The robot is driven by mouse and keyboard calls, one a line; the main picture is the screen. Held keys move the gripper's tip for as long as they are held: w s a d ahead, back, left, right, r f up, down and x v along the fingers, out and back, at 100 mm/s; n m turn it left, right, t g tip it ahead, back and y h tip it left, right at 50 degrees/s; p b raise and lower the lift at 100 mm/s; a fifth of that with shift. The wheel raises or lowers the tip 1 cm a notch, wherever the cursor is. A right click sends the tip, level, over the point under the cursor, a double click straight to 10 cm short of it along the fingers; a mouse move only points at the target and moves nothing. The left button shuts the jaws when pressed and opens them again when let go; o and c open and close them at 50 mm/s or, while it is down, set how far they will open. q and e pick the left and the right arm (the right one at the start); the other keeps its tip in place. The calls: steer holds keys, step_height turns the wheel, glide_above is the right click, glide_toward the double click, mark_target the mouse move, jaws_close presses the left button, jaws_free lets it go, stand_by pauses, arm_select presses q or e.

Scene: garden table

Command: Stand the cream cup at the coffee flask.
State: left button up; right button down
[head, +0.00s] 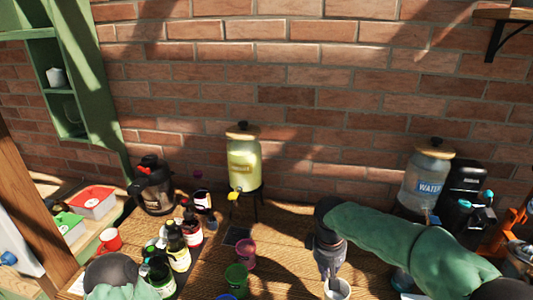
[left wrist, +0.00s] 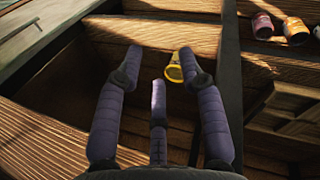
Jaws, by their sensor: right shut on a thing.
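The cream cup (head: 341,291) is at the bottom edge of the head view, cut off by the frame. My right gripper (head: 334,280) points down and is shut on it; whether the cup touches the table is hard to tell. The coffee flask, a dark jug with a handle and a red mark on top (head: 155,190), stands on the table at the left, well apart from the cup. My left gripper (left wrist: 160,66) has its fingers spread and empty in the left wrist view; in the head view only my left arm shows, at the lower left.
Several bottles (head: 178,250) and a red mug (head: 110,240) stand in front of the flask. A lemonade dispenser (head: 243,165) stands at the back, a water dispenser (head: 425,180) at the right. Pink (head: 245,254) and green (head: 236,279) cups stand between the bottles and my right gripper.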

steer(key=w+f+m, duration=0.1)
steer(key=w+d+f+m, duration=0.1)
steer(key=shift+w+d+f, duration=0.15)
steer(key=shift+w, duration=0.2)
steer(key=shift+w+f+m, duration=0.1)
steer(key=shift+m, duration=0.2)
steer(key=m+g, duration=0.1)
steer(key=m, duration=0.5)
